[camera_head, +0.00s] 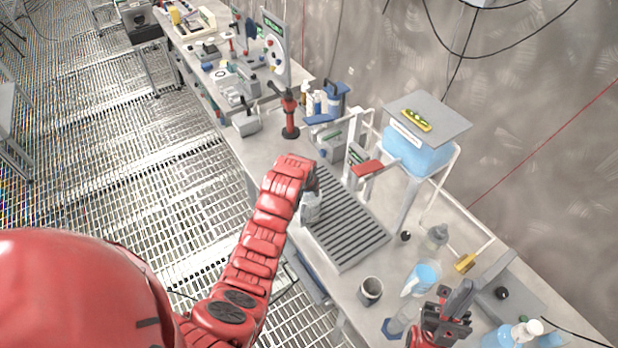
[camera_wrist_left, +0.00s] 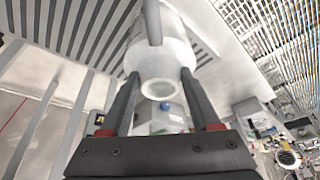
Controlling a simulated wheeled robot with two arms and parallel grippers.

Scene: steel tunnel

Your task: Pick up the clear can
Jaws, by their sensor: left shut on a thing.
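The clear can (camera_head: 311,209) is a pale, see-through cylinder at the near-left edge of the grey ribbed rack. My left gripper (camera_head: 310,183) is above it and shut on it, its fingers mostly hidden in the head view. In the left wrist view the clear can (camera_wrist_left: 165,58) fills the space between the two dark fingers of my left gripper (camera_wrist_left: 160,88). I cannot tell whether the can touches the rack. My right gripper (camera_head: 455,303) is at the lower right over the bench; its opening is unclear.
The ribbed rack (camera_head: 352,232) lies under and right of the can. A grey cup (camera_head: 370,290), a blue-liquid beaker (camera_head: 423,278) and bottles stand near my right gripper. A stand with a blue container (camera_head: 412,152) rises behind the rack. A red-and-black device (camera_head: 289,112) stands farther back.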

